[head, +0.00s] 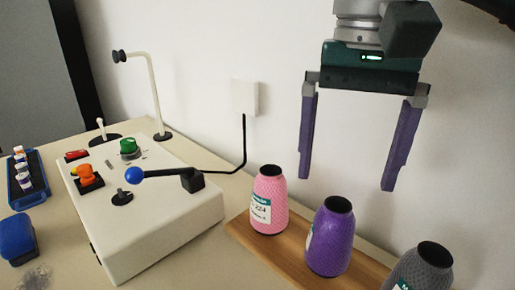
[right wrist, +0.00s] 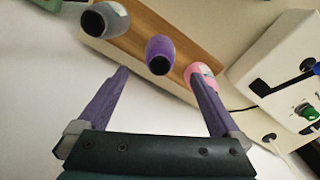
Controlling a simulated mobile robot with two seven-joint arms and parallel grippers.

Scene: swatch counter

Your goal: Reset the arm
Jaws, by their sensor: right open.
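My right gripper (head: 346,183) hangs at the upper right of the head view, fingers pointing down. Its two purple fingers are wide apart with nothing between them. It is above and behind the row of thread cones, touching none of them. In the right wrist view the open fingers (right wrist: 158,75) point toward the purple cone (right wrist: 160,55), which is apart from them. My left gripper is in neither view.
A wooden board (head: 268,262) carries a pink cone (head: 270,200), a purple cone (head: 330,237) and a grey cone (head: 425,268). Left of it stands a white control box (head: 150,235) with a blue-knobbed lever (head: 135,175). A blue tray (head: 28,195) holds small bottles. The wall is close behind.

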